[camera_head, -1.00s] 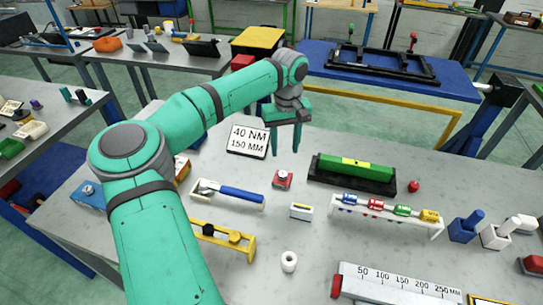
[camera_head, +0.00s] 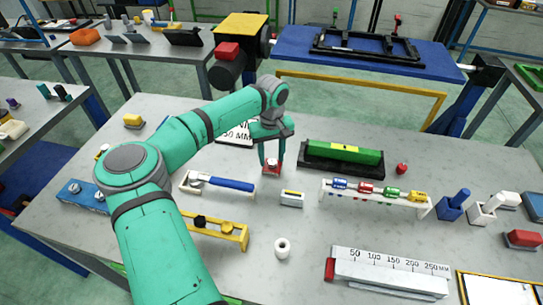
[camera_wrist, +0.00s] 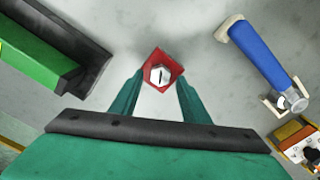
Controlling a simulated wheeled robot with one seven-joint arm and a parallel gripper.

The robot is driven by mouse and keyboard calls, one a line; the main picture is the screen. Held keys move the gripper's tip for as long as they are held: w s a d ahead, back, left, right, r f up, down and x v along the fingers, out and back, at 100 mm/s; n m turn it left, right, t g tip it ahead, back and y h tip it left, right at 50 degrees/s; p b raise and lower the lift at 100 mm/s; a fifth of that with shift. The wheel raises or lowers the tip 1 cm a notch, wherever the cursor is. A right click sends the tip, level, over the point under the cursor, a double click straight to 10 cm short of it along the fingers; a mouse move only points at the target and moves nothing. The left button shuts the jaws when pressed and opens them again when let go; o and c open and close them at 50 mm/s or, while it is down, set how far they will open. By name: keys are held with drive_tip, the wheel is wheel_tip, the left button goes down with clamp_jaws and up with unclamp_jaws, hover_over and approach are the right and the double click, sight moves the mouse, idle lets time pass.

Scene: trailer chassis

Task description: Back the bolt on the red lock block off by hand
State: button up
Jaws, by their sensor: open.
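The red lock block (camera_head: 272,169) sits on the grey table, just left of the green bar on its black base. In the wrist view the red block (camera_wrist: 178,62) shows a pale bolt head (camera_wrist: 160,75) with a dark line across its top. My gripper (camera_head: 272,163) is over the block, pointing down. In the wrist view my gripper (camera_wrist: 160,78) is open, with one finger on each side of the block and bolt. I cannot tell whether the fingers touch the bolt. In the head view the fingers partly hide the block.
A blue-handled tool (camera_head: 226,184) lies in a white holder left of the block. A green bar (camera_head: 343,151) on a black base stands to the right. A small white box (camera_head: 291,198) and white ring (camera_head: 282,247) are nearer.

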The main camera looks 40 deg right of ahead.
drive_tip(key=c, duration=1.1)
drive_tip(key=shift+o, duration=0.2)
drive_tip(key=shift+n, duration=0.3)
